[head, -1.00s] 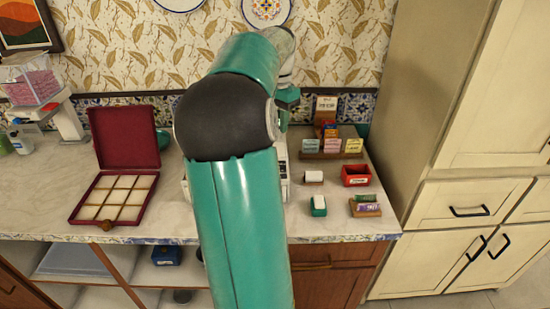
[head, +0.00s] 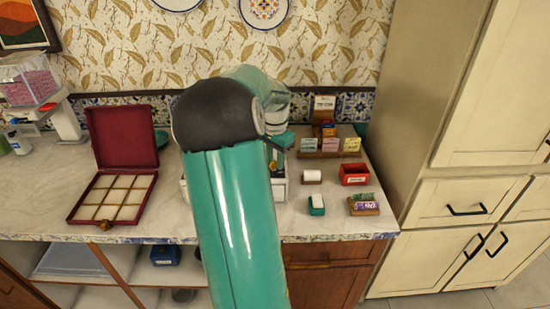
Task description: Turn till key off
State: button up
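A pale boxy machine (head: 280,188), which may be the till, stands on the counter in the middle of the head view. My teal arm hides nearly all of it. Only a strip of its right side shows, and no key can be made out. The end of my arm with my gripper (head: 281,142) is above and behind this strip, partly hidden by my own arm. The fingers are too small and covered to tell whether they are open or shut. I cannot tell whether the gripper touches the machine.
An open red box (head: 128,136) with compartments sits left. At right are a card rack (head: 330,153), a red tray (head: 355,175), a green-based white item (head: 317,205) and a wooden holder (head: 363,207). A tall cabinet (head: 420,120) closes off the right side.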

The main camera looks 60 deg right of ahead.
jog(key=shift+c, duration=0.3)
grip_shut()
jog(key=shift+n, duration=0.3)
jog(key=n, duration=0.4)
jog(key=shift+w, duration=0.15)
jog(key=shift+w+n, duration=0.15)
jog(key=shift+n, duration=2.05)
jog(key=shift+r, duration=0.1)
jog(key=shift+o, duration=0.3)
grip_release()
